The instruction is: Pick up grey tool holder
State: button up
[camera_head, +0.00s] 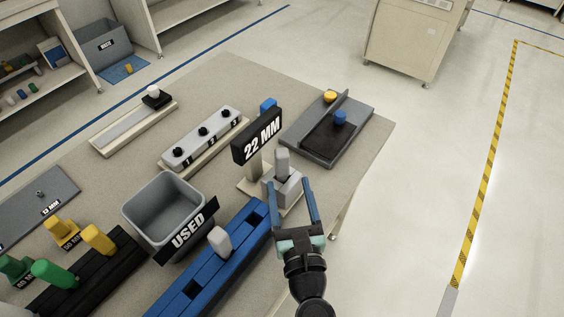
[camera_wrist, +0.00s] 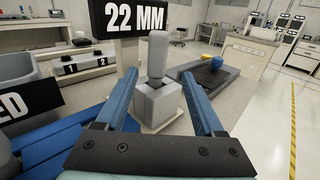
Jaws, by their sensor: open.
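A grey tool holder (camera_head: 283,163) stands upright in a light grey block (camera_head: 287,189) on a pale base, beside the black "22 MM" sign (camera_head: 258,136). In the wrist view the grey holder (camera_wrist: 157,54) rises from the block (camera_wrist: 158,102) between my fingers. My gripper (camera_head: 291,185) is open, with one blue finger to each side of the block; I cannot tell whether they touch it. Another grey piece (camera_head: 220,240) stands in the blue rack (camera_head: 210,281) at lower left.
A grey "USED" bin (camera_head: 130,212) stands left of the blue rack. A grey tray with a black mat (camera_head: 325,138) holds yellow and blue pieces. A numbered block (camera_head: 219,136) sits behind the bin. The table's right edge (camera_head: 375,158) is close, with open floor beyond.

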aim_at(283, 172)
jog(key=shift+w+a+r+p, duration=0.1)
jog(key=shift+w+a, duration=0.15)
jog(key=shift+w, duration=0.8)
jog(key=shift+w+a+p, duration=0.1)
jog(key=shift+w+a, duration=0.15)
jog(key=shift+w, duration=0.8)
jog(key=shift+w+a+r+p, duration=0.1)
jog(key=shift+w+a, duration=0.15)
jog(key=shift+w, duration=0.8)
jog(key=shift+c, duration=0.2)
grip_shut()
